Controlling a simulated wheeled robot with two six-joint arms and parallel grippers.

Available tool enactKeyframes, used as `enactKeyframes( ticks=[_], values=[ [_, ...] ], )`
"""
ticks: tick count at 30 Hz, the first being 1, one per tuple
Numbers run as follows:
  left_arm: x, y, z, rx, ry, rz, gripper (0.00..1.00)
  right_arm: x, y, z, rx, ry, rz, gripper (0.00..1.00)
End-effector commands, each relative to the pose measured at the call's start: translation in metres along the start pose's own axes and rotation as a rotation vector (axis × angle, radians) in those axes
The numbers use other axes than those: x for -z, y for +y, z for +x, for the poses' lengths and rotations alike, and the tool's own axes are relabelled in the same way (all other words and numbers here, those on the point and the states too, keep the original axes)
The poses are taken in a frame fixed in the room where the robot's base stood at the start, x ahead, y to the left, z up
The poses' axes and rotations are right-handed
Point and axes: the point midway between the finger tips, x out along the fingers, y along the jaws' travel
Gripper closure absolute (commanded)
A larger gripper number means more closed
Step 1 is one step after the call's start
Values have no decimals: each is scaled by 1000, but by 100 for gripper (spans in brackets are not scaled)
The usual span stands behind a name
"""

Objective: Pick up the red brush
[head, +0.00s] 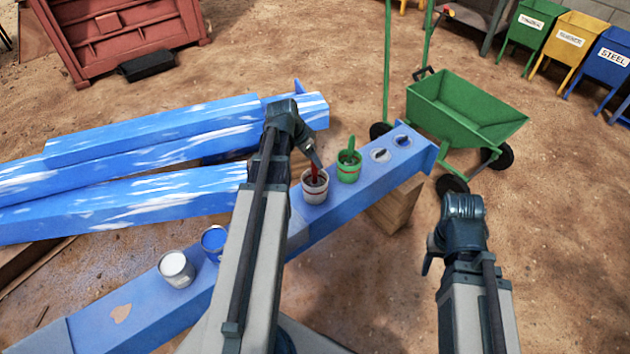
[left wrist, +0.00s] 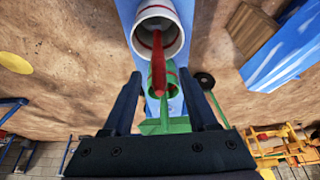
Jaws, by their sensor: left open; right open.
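The red brush (head: 314,172) stands in a white pot with a red band (head: 315,191) on the blue beam (head: 345,212). In the left wrist view the red brush (left wrist: 158,62) sticks out of the white pot (left wrist: 172,37), its handle showing between the finger tips. My left gripper (head: 312,153) is at the brush handle; in the left wrist view its two fingers (left wrist: 165,100) are apart, with a gap on both sides of the brush. Contact is not visible. My right gripper (head: 428,262) is open, away from the beam at the right.
A green pot with a green brush (head: 348,168) stands just beside the white pot. White (head: 177,268) and blue (head: 213,242) paint cans stand further left on the beam. A green wheelbarrow (head: 465,110) is behind its right end. Blue-and-white beams (head: 120,203) lie at left.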

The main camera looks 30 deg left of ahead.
Motion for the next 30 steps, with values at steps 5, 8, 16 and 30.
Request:
enactKeyframes(
  ticks=[5,8,16,30],
  values=[
    [0,0,8,0,0,1,41,0,-1,7,0,0,0,50],
    [1,1,20,0,0,2,41,1,-2,18,0,0,0,50],
    [2,1,52,1,0,1,41,3,-4,47,0,0,0,50],
    [3,2,51,0,0,0,75,3,-4,46,0,0,0,50]
  ],
)
